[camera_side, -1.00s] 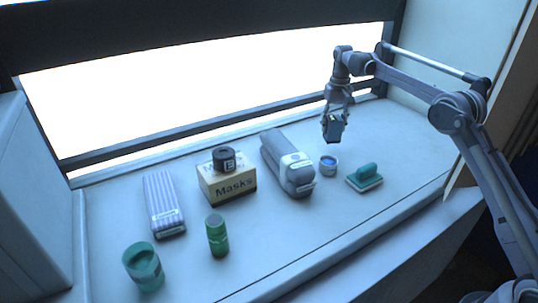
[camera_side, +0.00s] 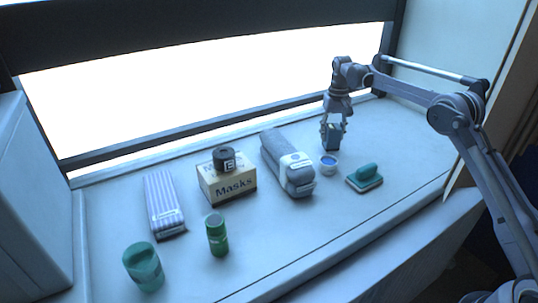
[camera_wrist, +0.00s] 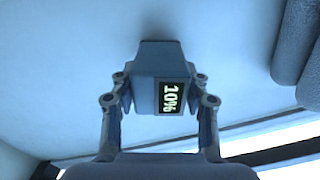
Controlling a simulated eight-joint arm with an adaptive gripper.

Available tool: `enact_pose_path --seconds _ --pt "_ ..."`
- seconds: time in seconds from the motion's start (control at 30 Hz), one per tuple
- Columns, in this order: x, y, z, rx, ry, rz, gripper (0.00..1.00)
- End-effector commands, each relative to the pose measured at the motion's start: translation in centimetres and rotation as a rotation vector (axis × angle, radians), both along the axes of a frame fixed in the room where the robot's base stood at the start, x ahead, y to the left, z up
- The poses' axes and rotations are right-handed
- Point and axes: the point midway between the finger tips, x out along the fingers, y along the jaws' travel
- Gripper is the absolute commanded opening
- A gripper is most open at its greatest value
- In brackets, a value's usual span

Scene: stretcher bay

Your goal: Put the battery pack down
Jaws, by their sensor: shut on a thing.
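The battery pack (camera_side: 331,137) is a dark blue-grey block held between the fingers of my gripper (camera_side: 333,126).

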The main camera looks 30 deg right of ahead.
Motion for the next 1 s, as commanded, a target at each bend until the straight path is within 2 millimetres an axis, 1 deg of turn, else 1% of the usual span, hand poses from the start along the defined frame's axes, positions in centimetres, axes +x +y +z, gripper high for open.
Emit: enact_pose_path --seconds 0.7,0.73,0.8,1.0 --pt "0.0 0.0 -1.1 0.0 0.0 0.0 0.0" --pt "0.0 0.0 -1.1 0.0 0.0 0.0 0.55" --pt "0.0 0.0 -1.1 0.0 0.0 0.0 0.73" --pt "0.0 0.0 -1.1 0.0 0.0 0.0 0.73"
